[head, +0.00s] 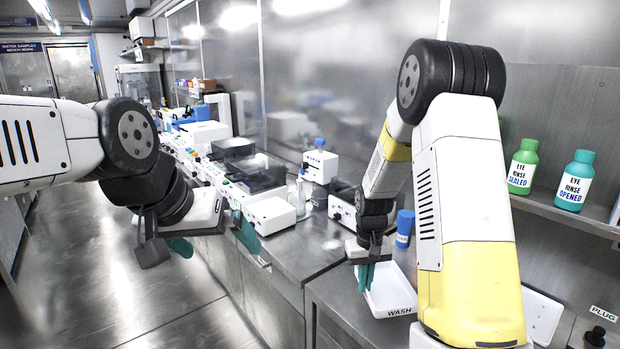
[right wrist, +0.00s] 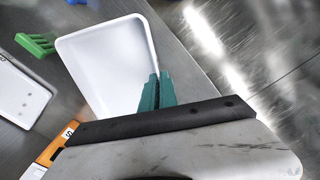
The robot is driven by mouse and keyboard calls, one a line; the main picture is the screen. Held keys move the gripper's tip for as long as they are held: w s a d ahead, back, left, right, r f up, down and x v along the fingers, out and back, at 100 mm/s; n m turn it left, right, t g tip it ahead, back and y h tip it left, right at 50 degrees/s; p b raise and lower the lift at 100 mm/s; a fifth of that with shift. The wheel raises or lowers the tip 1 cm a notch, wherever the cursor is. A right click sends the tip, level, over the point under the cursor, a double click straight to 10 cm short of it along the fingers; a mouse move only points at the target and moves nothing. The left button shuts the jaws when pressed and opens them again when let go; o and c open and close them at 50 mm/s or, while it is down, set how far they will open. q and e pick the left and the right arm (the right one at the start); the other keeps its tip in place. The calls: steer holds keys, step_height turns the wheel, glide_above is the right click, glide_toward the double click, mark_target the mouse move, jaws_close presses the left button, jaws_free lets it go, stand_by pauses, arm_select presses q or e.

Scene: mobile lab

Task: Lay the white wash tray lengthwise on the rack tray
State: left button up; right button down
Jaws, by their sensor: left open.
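The white wash tray (head: 388,296), marked WASH, lies on the steel bench at the lower right; its shallow inside fills the upper middle of the right wrist view (right wrist: 105,62). My right gripper (head: 366,276) points down at the tray's left edge. Its teal fingers (right wrist: 157,92) are close together on either side of the tray's rim. My left gripper (head: 213,241) is open and empty over the aisle, in front of the left bench. A white flat piece (head: 543,314) lies right of my right arm, partly hidden; I cannot tell whether it is the rack tray.
Eye rinse bottles, green (head: 522,167) and teal (head: 574,181), stand on the right shelf. A green rack-like piece (right wrist: 36,45) lies beside the tray. Instruments crowd the left bench; the aisle floor (head: 110,290) is clear.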

steer(key=shift+s+a+f+m, duration=0.1)
steer(key=shift+s+f+m, duration=0.45)
steer(key=shift+m, duration=0.25)
steer(key=shift+r, duration=0.1)
steer(key=w+r+n, duration=0.1)
steer(key=n, duration=0.1)
steer(key=w+r+n, duration=0.2)
steer(key=w+d+r+n, duration=0.1)
steer(key=n, duration=0.2)
steer(key=shift+w+r, duration=0.2)
steer(key=shift+w, duration=0.1)
steer(key=shift+w+f, duration=0.1)
steer(key=shift+f, duration=0.05)
glide_toward(362, 300)
steer(key=shift+n, duration=0.3)
step_height(362, 300, down, 5)
steer(key=shift+f, duration=0.15)
steer(key=shift+f, duration=0.1)
steer(key=c, duration=1.6)
jaws_free()
steer(key=shift+c, duration=0.2)
